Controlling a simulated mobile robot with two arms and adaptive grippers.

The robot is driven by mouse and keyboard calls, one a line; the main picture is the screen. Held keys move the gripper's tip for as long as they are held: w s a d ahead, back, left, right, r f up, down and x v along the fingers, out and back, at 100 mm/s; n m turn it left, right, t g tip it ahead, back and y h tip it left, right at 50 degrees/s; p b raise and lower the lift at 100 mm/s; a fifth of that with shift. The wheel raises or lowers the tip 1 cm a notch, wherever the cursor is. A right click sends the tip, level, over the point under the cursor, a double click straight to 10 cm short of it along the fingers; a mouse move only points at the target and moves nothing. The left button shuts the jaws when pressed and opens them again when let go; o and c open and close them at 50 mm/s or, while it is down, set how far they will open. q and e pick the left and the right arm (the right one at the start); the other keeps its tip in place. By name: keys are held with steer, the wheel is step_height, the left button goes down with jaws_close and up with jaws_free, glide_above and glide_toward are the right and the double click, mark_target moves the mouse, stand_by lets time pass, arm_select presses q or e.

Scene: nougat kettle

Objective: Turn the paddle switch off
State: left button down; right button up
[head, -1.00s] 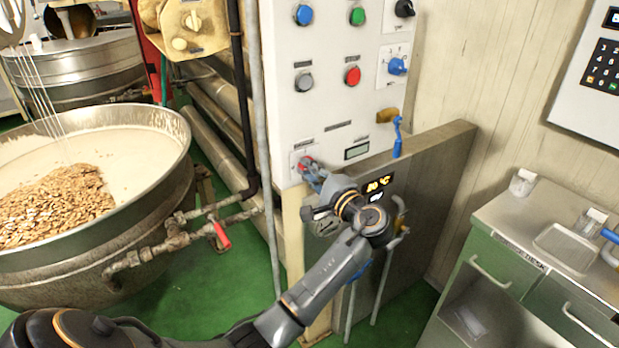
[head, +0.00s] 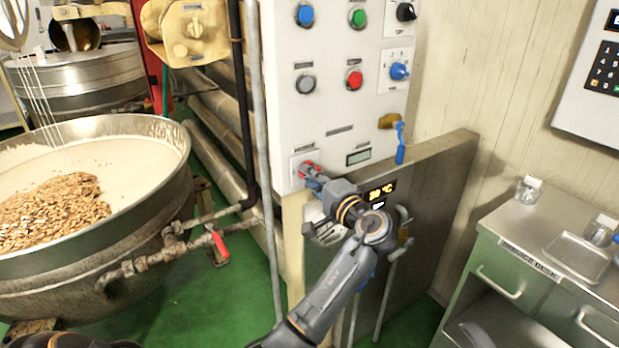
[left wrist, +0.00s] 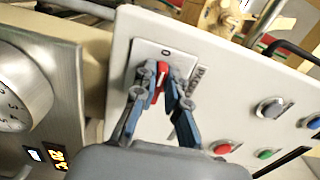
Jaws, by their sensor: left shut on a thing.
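The paddle switch (left wrist: 161,76) is a small red lever on a pale plate at the lower left corner of the white control panel (head: 330,115). In the left wrist view it stands between the blue-grey fingertips of my left gripper (left wrist: 160,90). In the head view my left gripper (head: 313,178) reaches up to the switch from below right and is shut on it, covering most of it. Only a bit of red shows past the fingers. My right gripper is in neither view.
Red (head: 354,79), grey (head: 305,84), green and blue buttons sit higher on the panel. A blue-handled valve (head: 400,140) is at its right edge. A steel box with a lit display (head: 381,191) stands just below. A large kettle (head: 100,235) is at left, a desk at right.

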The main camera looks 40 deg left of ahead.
arm_select(q)
steer(key=shift+f, duration=0.1)
steer(key=c, duration=1.4)
jaws_free()
steer(key=shift+d, duration=0.15)
steer(key=v, duration=1.2)
steer(key=shift+s, duration=0.1)
